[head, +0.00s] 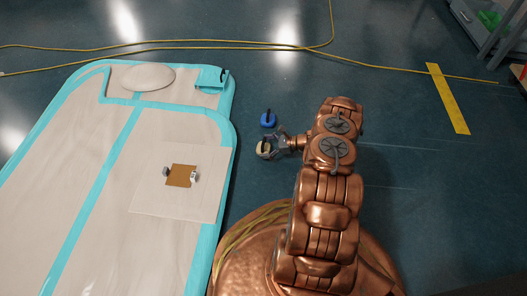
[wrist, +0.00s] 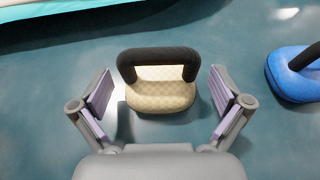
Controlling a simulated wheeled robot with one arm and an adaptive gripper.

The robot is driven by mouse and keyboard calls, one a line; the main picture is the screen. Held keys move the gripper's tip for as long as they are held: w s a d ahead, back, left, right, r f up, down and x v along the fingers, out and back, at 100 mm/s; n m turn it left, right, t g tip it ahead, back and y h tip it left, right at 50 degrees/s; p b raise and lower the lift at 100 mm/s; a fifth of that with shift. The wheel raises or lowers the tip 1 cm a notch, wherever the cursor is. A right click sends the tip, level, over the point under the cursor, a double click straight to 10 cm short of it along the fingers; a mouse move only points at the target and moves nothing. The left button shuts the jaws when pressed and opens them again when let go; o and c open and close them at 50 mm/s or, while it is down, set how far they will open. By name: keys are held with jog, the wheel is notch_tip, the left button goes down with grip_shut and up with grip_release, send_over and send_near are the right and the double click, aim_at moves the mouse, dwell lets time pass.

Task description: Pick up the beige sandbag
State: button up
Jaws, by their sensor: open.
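The beige sandbag (wrist: 160,95) is a rounded, patterned block with a black arched handle, standing on the floor in the wrist view. In the head view the sandbag (head: 262,148) shows small, at the end of my arm and partly covered by the fingers. My gripper (wrist: 160,98) is open, with one finger on each side of the sandbag. A gap of floor shows on both sides, so the fingers do not appear to touch it. In the head view my gripper (head: 266,147) lies just right of the inflatable track's edge.
A blue weight (head: 268,119) with a black handle stands just beyond the sandbag; it also shows at the right in the wrist view (wrist: 295,75). The white and turquoise inflatable (head: 100,190) fills the left. Yellow cables (head: 200,45) cross the far floor.

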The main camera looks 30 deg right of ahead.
jog(key=shift+w+a+f, duration=0.2)
jog(key=shift+w+a, duration=0.05)
jog(key=shift+a, duration=0.05)
jog(key=shift+c, duration=0.4)
jog(key=c, duration=1.5)
